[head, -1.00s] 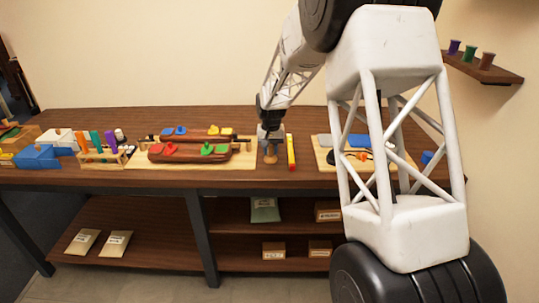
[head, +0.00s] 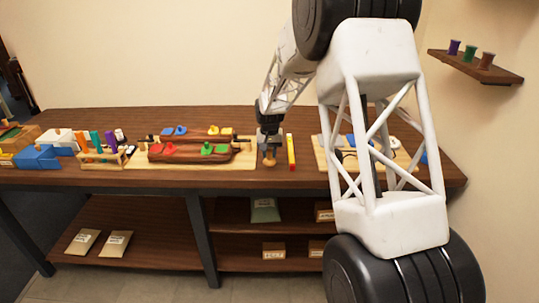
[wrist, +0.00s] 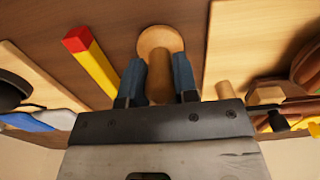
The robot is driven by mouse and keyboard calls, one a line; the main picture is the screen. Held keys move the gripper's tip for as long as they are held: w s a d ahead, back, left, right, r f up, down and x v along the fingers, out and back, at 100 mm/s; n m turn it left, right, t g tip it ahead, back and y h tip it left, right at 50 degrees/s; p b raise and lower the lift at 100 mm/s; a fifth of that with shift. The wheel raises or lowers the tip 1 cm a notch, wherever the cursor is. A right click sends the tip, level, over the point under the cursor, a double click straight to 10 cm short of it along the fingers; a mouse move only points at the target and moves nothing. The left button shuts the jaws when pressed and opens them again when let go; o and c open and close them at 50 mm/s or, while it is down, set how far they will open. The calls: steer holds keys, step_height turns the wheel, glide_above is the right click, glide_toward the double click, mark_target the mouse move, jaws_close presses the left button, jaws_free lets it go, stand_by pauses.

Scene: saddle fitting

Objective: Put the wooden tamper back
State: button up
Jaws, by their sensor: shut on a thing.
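The wooden tamper (wrist: 160,42) is a pale turned piece with a round base and a thick handle. In the wrist view my gripper (wrist: 159,80) is shut on its handle, with one blue-grey finger on each side. In the head view the tamper (head: 269,162) shows just below my gripper (head: 269,148), upright over the table between the long board and the yellow stick. I cannot tell whether its base touches the table.
A yellow stick with a red end (head: 291,152) lies close to the right. The board (head: 245,160) with dark red saddle-like pieces (head: 190,152) is at the left. Another board (head: 323,158) with tools is at the right, partly behind my arm. A wall shelf (head: 470,66) holds spools.

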steer(key=shift+f, duration=0.4)
steer(key=shift+f, duration=0.1)
steer(key=o, duration=0.8)
step_height(320, 180, up, 12)
stand_by(0.5)
stand_by(0.8)
